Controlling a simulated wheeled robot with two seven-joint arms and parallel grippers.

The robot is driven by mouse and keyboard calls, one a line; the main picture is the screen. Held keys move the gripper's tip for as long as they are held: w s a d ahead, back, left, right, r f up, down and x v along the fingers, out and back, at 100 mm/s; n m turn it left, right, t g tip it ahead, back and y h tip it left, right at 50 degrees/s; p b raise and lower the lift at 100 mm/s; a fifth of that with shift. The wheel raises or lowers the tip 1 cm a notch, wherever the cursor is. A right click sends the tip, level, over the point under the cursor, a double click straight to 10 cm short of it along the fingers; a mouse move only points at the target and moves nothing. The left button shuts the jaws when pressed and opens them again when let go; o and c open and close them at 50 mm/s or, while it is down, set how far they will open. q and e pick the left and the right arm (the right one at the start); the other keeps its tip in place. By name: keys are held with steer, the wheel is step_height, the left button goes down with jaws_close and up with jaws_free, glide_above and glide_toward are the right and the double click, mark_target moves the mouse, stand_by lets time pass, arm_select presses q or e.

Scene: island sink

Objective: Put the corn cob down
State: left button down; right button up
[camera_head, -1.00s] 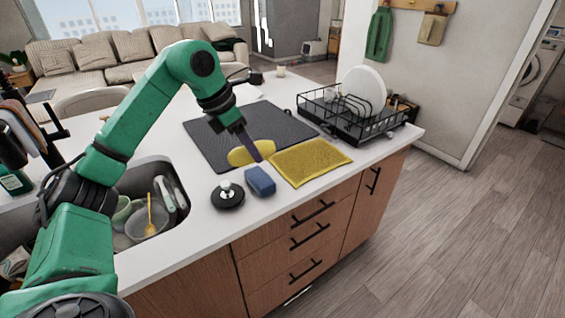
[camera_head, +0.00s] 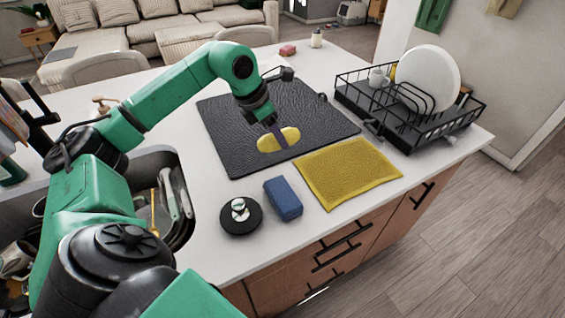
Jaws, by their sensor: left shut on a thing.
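The yellow corn cob (camera_head: 265,143) is at the front part of the dark mat (camera_head: 225,120) on the white counter. My left gripper (camera_head: 279,138) comes down over the cob from above, its fingers shut on it. I cannot tell whether the cob touches the mat or hangs just above it. The finger hides part of the cob. My right gripper is not in view.
A yellow cloth (camera_head: 347,175), a blue sponge (camera_head: 284,199) and a black round lid (camera_head: 241,217) lie in front. A black dish rack (camera_head: 440,128) with a white plate (camera_head: 428,80) stands right. The sink (camera_head: 150,165) is left.

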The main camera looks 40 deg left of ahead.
arm_select(q)
steer(key=f, duration=0.3)
steer(key=w+f, duration=0.1)
steer(key=f, duration=0.1)
steer(key=shift+a+f+p, duration=0.1)
steer(key=shift+a+p, duration=0.2)
steer(key=shift+a, duration=0.05)
step_height(320, 180, down, 4)
steer(key=shift+s+d+r+p, duration=0.1)
steer(key=shift+s+d+p, duration=0.05)
steer(key=shift+p, duration=0.3)
steer(key=shift+f, duration=0.6)
steer(key=shift+c, duration=1.3)
jaws_free()
steer(key=shift+r, duration=0.1)
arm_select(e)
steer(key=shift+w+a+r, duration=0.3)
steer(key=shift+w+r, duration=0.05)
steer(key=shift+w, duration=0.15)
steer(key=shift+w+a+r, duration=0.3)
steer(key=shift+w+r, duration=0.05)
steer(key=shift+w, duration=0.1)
arm_select(q)
steer(key=shift+r, duration=0.15)
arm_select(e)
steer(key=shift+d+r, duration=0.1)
